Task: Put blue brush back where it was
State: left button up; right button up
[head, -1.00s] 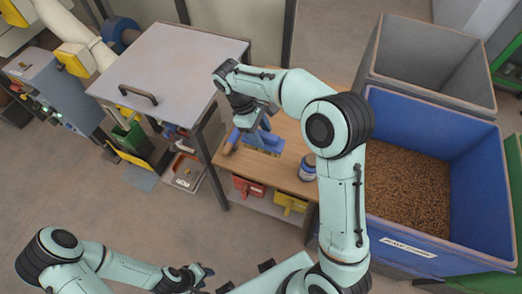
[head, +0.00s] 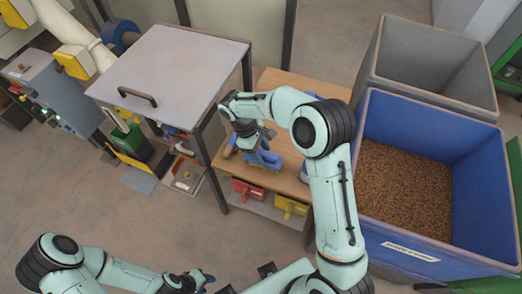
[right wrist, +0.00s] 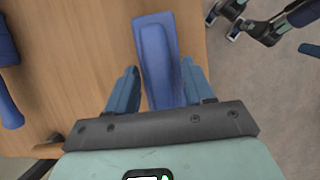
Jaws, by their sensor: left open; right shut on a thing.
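The blue brush (head: 264,160) is at the front part of the wooden table, under my right gripper (head: 254,143). In the right wrist view, the long blue brush (right wrist: 156,55) lies between the two blue fingers of the right gripper (right wrist: 160,88), which is shut on it. Whether the brush touches the table top cannot be told. My left gripper (head: 205,278) is open and empty, low in the head view, away from the table.
The wooden table (head: 290,182) also bears a brown cylinder (head: 229,152) and a blue-labelled jar (head: 304,172), partly hidden by my arm. Red (head: 248,188) and yellow (head: 290,205) bins sit beneath. A large blue crate of pellets (head: 478,190) stands to the right.

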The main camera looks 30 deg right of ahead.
jog(key=shift+f, duration=0.15)
jog(key=o, duration=1.3)
pick_arm(q)
jog(key=w+r+p, duration=0.2)
jog(key=shift+w+r, duration=0.2)
jog(key=shift+r, duration=0.2)
pick_arm(e)
jog(key=v, duration=1.2)
